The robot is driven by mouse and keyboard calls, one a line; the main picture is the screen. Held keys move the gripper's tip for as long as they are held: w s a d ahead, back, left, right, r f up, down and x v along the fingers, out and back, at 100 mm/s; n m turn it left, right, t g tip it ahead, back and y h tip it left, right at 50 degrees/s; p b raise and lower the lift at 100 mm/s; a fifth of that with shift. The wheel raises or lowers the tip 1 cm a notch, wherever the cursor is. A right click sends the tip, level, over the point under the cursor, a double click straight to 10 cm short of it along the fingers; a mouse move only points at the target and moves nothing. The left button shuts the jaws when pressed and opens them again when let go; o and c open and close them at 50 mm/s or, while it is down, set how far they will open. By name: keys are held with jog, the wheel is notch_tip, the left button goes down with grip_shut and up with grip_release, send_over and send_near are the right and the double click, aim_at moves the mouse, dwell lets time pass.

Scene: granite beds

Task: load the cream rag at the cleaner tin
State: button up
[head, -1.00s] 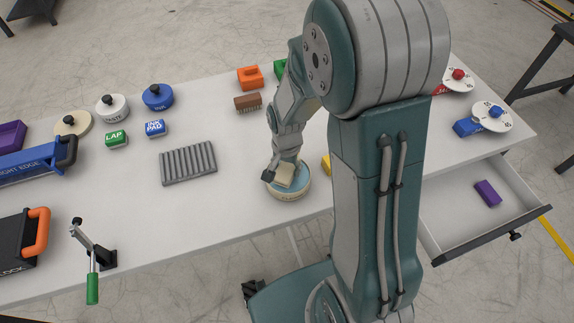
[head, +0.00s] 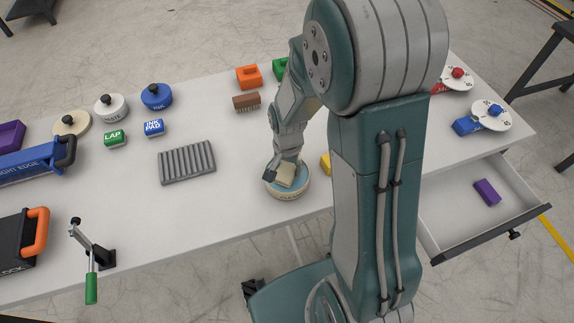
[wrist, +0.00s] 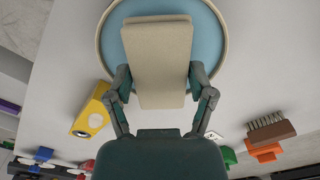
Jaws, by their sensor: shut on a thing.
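The cream rag (wrist: 158,62) is a pale block-shaped pad held between the two fingers of my gripper (wrist: 158,82). In the head view my gripper (head: 282,178) is at the cleaner tin (head: 290,192), with the cream rag (head: 286,174) over the tin's blue top. The tin is round, with a cream rim and lettering on its side that is partly readable. In the wrist view the tin's blue face (wrist: 207,40) shows behind the rag. I cannot tell whether the rag touches the blue face.
A grey ribbed rack (head: 187,162) lies left of the tin. A yellow block (wrist: 91,112) is close by, mostly behind my arm in the head view. A brown brush (head: 246,102) and orange block (head: 249,77) stand farther back. An open drawer (head: 450,232) holds a purple block (head: 487,191).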

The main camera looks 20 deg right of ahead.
jog(key=shift+f, duration=0.45)
jog(key=o, duration=1)
jog(key=shift+c, duration=0.2)
jog(key=shift+c, duration=1.1)
jog(key=c, duration=0.9)
